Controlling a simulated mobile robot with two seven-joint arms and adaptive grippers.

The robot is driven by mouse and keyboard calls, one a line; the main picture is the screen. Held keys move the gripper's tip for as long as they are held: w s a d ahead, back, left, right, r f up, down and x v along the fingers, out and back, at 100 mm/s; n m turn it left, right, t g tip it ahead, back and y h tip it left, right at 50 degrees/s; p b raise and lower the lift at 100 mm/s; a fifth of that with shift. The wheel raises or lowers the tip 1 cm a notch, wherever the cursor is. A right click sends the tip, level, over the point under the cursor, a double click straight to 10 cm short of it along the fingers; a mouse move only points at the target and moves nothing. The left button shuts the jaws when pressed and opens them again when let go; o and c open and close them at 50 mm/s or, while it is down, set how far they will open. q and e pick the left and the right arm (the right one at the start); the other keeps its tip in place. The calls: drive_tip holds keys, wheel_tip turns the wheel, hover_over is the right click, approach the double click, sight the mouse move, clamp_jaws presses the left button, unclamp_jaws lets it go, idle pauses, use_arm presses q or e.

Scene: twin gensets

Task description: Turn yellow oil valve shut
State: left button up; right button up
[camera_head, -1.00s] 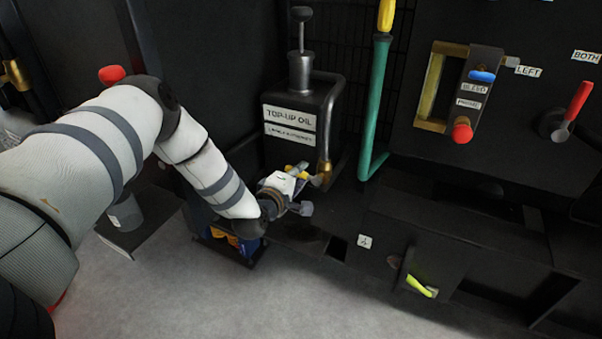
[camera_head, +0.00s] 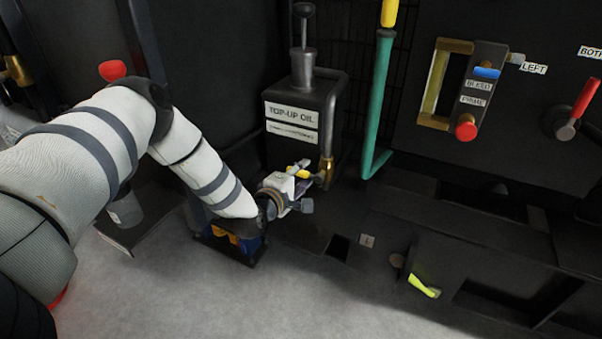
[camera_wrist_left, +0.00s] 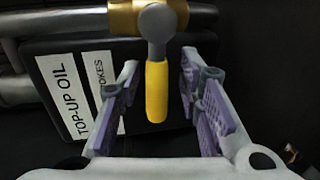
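The yellow oil valve handle (camera_head: 299,173) sits at the brass fitting (camera_head: 326,172) low on the black top-up oil tank (camera_head: 293,91). In the left wrist view the yellow handle (camera_wrist_left: 157,92) extends from a grey lever head, in front of the brass body (camera_wrist_left: 126,16). My left gripper (camera_head: 300,190) is at the handle. In the left wrist view its purple-padded fingers (camera_wrist_left: 160,110) are open, one on each side of the handle, with visible gaps. The head view partly hides the handle behind the gripper. My right gripper is not in view.
A green pipe (camera_head: 378,105) with a yellow top rises right of the tank. A panel with a red knob (camera_head: 466,128) and a red lever (camera_head: 577,108) is farther right. A yellow-green handle (camera_head: 423,287) is low right. Grey floor (camera_head: 200,300) lies clear in front.

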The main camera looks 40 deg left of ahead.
use_arm(q)
drive_tip(key=v, duration=1.2)
